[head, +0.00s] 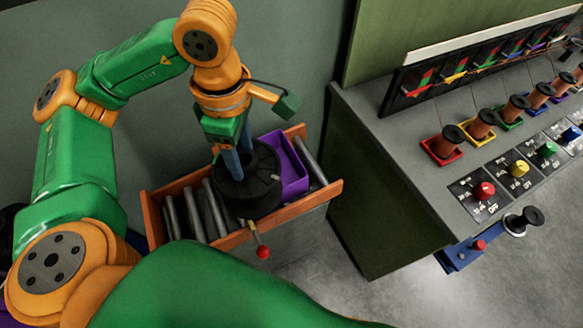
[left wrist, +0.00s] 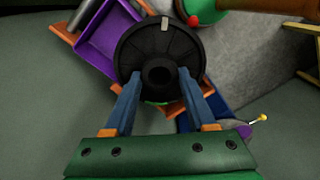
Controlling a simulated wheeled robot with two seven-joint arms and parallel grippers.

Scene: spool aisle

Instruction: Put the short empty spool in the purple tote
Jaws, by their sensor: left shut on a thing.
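A black spool (head: 262,192) with a wide round flange and no visible wire is in my left gripper (head: 232,170). In the left wrist view the spool's flange (left wrist: 132,52) is face-on, with the blue fingers of the left gripper (left wrist: 160,78) shut on either side of its hub. The purple tote (head: 297,182) sits on the roller stand, just right of and partly behind the spool. It also shows at upper left in the left wrist view (left wrist: 98,42). The spool overlaps the tote in view; I cannot tell if they touch. My right gripper is not in view.
The orange-sided stand (head: 327,192) has grey rollers (head: 195,212) and a red-knobbed lever (head: 262,251) in front. A grey bench (head: 400,150) at right carries several copper spools in coloured trays and knobs. A blue bracket (head: 460,257) projects from its front.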

